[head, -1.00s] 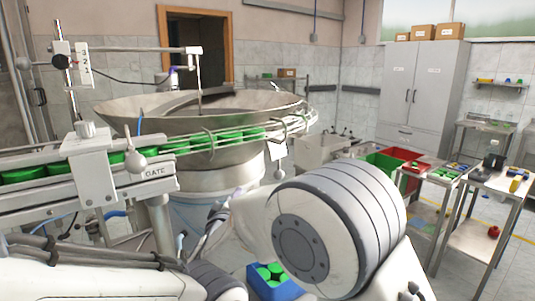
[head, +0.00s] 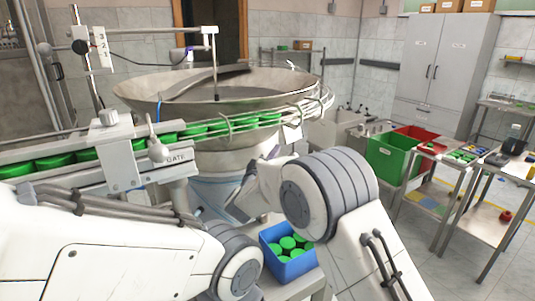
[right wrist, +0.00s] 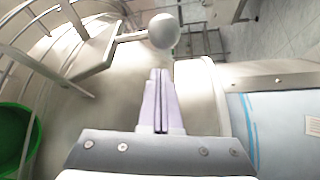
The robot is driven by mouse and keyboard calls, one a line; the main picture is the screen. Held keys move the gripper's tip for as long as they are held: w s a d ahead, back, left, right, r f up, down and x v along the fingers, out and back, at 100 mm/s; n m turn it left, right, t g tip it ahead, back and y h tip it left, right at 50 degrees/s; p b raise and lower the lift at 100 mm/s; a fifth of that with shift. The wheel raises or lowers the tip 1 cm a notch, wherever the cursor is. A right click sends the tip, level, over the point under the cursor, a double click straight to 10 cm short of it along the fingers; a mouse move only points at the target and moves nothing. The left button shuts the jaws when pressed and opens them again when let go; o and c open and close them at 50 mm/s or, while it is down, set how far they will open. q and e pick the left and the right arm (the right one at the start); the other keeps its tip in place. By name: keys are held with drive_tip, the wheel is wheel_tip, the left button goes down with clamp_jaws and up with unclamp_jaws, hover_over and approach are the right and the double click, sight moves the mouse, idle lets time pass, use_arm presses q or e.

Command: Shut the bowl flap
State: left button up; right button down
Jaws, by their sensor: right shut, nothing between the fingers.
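The steel feeder bowl (head: 185,88) stands behind my arms in the head view. The bowl flap (head: 292,133) looks like a small plate below the rail at its right side, partly behind my right arm. In the right wrist view the flap (right wrist: 92,58) is a grey plate with a rod ending in a round ball knob (right wrist: 163,30). My right gripper (right wrist: 160,75) is shut and empty, its fingertips a little short of the knob and apart from it. In the head view the right gripper (head: 274,153) is below the flap. My left gripper is out of view.
A rail with green caps (head: 55,160) and a GATE plate with its own ball lever (head: 158,151) run at left. A blue bin (head: 275,268) of green caps stands below my right arm. Green (head: 392,160) and red bins and tables stand at right.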

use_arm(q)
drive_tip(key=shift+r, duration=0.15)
use_arm(e)
drive_tip(key=shift+s+d+f, duration=0.2)
drive_tip(key=shift+s+d, duration=0.15)
drive_tip(key=shift+d, duration=0.2)
drive_tip(key=shift+s+d+f, duration=0.15)
drive_tip(key=shift+s+d, duration=0.2)
drive_tip(key=shift+d, duration=0.15)
